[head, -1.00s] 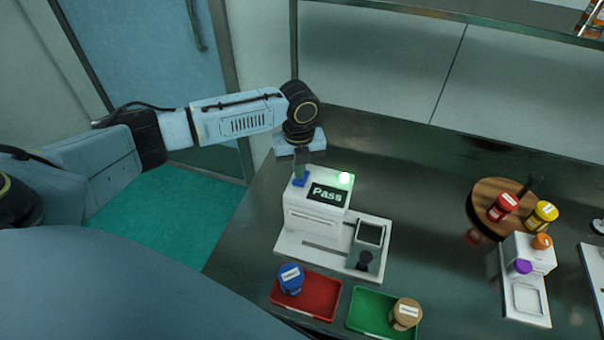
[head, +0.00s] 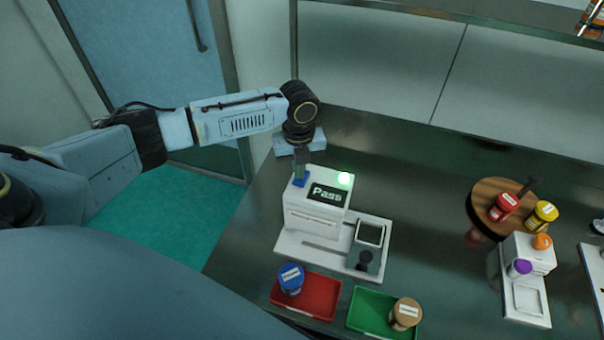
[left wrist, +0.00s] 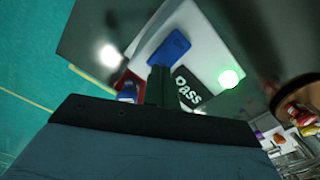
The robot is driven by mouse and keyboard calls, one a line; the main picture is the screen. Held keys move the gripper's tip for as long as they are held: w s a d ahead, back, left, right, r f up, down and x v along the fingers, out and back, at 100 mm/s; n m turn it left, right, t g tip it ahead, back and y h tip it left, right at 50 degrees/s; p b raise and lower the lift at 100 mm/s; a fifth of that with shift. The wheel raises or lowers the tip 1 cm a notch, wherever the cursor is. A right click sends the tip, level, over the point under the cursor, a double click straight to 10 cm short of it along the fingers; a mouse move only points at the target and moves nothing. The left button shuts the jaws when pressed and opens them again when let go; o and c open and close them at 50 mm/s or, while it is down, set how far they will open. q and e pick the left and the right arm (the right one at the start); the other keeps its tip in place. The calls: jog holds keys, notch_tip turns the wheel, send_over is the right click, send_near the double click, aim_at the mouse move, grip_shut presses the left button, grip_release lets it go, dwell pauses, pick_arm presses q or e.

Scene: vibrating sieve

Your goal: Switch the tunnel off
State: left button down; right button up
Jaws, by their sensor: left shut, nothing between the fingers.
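The tunnel (head: 316,219) is a white box on a white base at the middle of the counter. Its dark display (head: 327,195) reads "Pass", and a light (head: 344,180) on its top glows green. A blue switch (head: 300,181) sits at the top's left corner. My left gripper (head: 302,170) is shut and empty, pointing down just over the switch. In the left wrist view, the shut fingers (left wrist: 158,85) are beside the blue switch (left wrist: 168,48); I cannot tell whether they touch it. The right gripper is not in view.
In front of the tunnel are a red tray (head: 318,310) with a blue-capped jar (head: 291,278) and a green tray (head: 372,328) with a tan-capped jar (head: 406,313). A round wooden stand (head: 485,190) and another white device (head: 527,254) are at the right.

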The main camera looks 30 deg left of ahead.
aim_at(299, 181)
pick_arm(q)
jog(key=shift+f+b, duration=0.5)
jog(key=shift+f, duration=0.55)
dwell(0.4)
jog(key=shift+r, duration=0.1)
notch_tip(299, 181, up, 7)
jog(key=p, duration=0.7)
jog(key=shift+p, duration=0.35)
dwell(0.3)
